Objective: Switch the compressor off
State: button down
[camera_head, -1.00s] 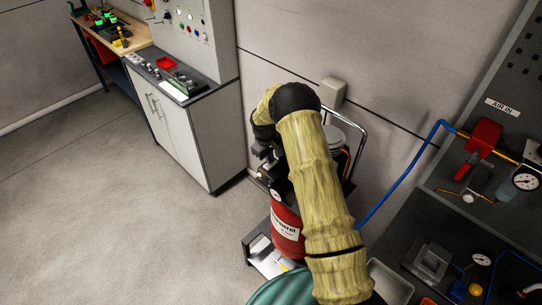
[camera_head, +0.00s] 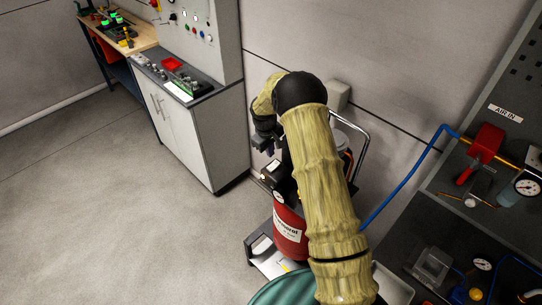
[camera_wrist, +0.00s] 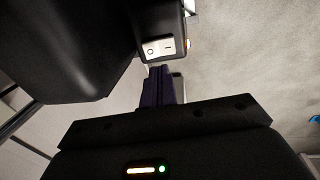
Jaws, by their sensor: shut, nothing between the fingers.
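The compressor, with a red tank (camera_head: 288,228), stands on the floor by the wall, partly hidden behind my arm. Its pale switch (camera_head: 273,166) sits on a black housing near the top. The wrist view shows the switch (camera_wrist: 158,47) close up, with a circle mark on the left and a bar mark on the right. I cannot tell which side is pressed in. My gripper (camera_head: 266,147) is just above the switch in the head view. In the wrist view its fingers (camera_wrist: 165,72) are shut and empty, their tips right by the switch's lower edge; contact is unclear.
A grey control cabinet (camera_head: 205,135) stands to the left. A blue hose (camera_head: 405,188) runs to the air panel (camera_head: 510,90) on the right. A green rounded object (camera_head: 285,290) is at the front. The floor on the left is clear.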

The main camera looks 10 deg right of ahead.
notch_tip(320, 180, up, 8)
jog(key=b, duration=0.3)
jog(key=shift+s+a, duration=0.3)
jog(key=shift+a, duration=0.15)
jog(key=d+b, duration=0.1)
jog(key=b, duration=0.1)
jog(key=shift+d+r+b, duration=0.15)
jog(key=shift+d+b, duration=0.2)
jog(key=shift+b, duration=0.05)
